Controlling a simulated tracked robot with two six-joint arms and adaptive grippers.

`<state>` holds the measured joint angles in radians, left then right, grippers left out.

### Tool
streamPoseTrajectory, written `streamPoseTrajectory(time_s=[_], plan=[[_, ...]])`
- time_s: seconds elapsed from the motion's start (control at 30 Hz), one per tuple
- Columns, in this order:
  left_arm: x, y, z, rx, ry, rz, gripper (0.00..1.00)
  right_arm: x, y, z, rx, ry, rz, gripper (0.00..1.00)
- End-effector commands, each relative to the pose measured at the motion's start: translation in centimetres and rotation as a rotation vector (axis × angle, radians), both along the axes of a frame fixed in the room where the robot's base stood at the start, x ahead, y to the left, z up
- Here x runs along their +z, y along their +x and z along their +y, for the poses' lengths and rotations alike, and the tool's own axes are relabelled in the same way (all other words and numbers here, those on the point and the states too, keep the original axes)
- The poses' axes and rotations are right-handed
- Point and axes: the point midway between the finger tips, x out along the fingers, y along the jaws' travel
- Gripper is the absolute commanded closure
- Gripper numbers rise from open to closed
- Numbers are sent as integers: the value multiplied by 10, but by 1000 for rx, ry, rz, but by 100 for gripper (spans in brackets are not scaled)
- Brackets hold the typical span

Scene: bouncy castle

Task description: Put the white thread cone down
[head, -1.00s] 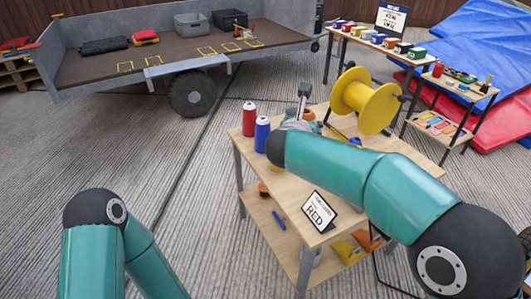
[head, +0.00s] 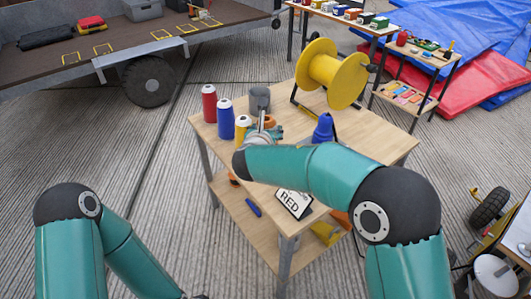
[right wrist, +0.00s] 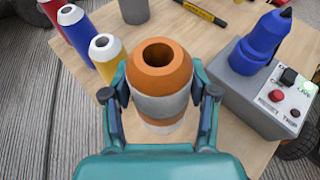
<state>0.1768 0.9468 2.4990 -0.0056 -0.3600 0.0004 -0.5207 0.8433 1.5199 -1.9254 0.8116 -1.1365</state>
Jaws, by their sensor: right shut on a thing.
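My right gripper (right wrist: 160,108) is shut on the white thread cone (right wrist: 158,106). Its orange top has a dark hole, a whitish band lies between the fingers, and more orange shows below. It looks upright over the wooden table, but I cannot tell if its base touches. In the head view my right gripper (head: 264,138) is just right of the yellow thread cone (head: 242,127), with the held cone mostly hidden. My left gripper is not in view; only its arm shows at lower left.
Red (head: 209,103) and blue (head: 226,119) thread cones stand left on the table (head: 372,138). A grey cup (head: 259,98) and a yellow spool (head: 332,74) are behind. A grey control box (right wrist: 262,92) with a blue tool (right wrist: 260,45) stands right. The RED sign (head: 294,202) is at the front.

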Motion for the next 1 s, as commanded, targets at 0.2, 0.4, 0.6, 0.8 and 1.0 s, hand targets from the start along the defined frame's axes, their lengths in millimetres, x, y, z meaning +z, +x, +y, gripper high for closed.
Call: streamPoseTrajectory(time_s=[0.2, 0.4, 0.6, 0.8, 1.0], plan=[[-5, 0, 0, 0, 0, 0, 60, -16, 0, 0, 0, 0, -1, 88], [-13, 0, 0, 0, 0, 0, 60, -49, 0, 0, -1, -1, 0, 88], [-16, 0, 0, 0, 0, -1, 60, -66, 0, 0, 0, 1, -2, 88], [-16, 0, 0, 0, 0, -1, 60, -66, 0, 1, 0, 2, -3, 88], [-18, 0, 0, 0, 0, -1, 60, -68, 0, 1, 1, 1, 0, 31]])
